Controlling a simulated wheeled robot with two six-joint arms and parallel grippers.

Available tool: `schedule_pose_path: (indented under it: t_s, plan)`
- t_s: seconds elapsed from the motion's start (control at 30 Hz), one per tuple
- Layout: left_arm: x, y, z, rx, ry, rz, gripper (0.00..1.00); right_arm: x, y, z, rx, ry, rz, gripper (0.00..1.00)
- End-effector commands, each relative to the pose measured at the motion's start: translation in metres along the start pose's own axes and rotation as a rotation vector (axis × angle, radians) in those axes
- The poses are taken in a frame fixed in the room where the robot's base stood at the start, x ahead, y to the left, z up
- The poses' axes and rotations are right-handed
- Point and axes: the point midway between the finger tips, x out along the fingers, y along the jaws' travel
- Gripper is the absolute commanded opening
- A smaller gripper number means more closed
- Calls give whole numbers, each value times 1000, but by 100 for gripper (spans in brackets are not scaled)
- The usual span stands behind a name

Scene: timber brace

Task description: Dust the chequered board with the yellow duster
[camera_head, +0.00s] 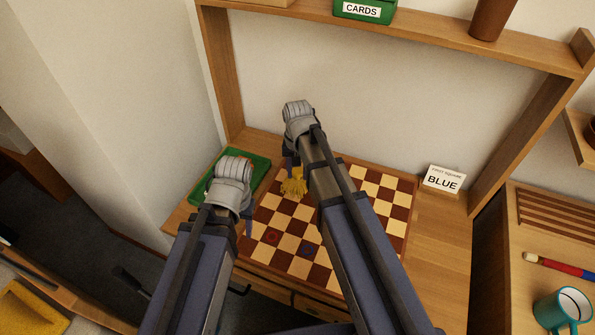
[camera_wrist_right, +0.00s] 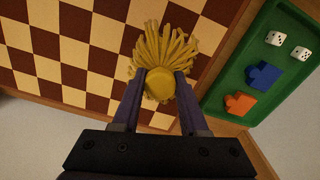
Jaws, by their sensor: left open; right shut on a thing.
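The chequered board (camera_head: 378,187) lies on the wooden desk, its middle partly hidden by my right arm. A faint bluish mark (camera_head: 306,246) and a faint reddish mark (camera_head: 273,237) show on its near squares. My right gripper (camera_wrist_right: 160,88) is shut on the yellow duster (camera_wrist_right: 160,52), whose strands spread over the board's edge beside the green tray. The duster also shows in the head view (camera_head: 294,187) over the board's far left part. My left gripper (camera_head: 248,222) is open at the board's left edge, its fingers mostly hidden by its wrist.
A green tray (camera_wrist_right: 211,101) with two dice, a blue piece (camera_wrist_right: 263,75) and an orange piece (camera_wrist_right: 241,103) lies beside the board. A card (camera_head: 443,181) reading "FIRST SQUARE BLUE" stands behind right. A wooden shelf (camera_head: 420,48) with a green cards box (camera_head: 364,10) spans above.

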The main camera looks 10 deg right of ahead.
Motion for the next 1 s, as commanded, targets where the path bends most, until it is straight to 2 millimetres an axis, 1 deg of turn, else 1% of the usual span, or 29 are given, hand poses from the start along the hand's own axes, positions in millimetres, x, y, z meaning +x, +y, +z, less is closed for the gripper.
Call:
schedule_pose_path:
  t_s: [0.17,0.43,0.53,1.0]
  plan:
    - [-2,0,0,0,0,0,50,-2,0,0,0,0,0,0]
    - [-25,-2,2,0,0,0,50,-25,0,0,0,0,0,0]
    - [-31,-3,2,0,0,0,50,-31,0,0,0,0,0,0]
    - [-30,-3,2,0,0,0,50,-30,0,0,0,0,0,0]
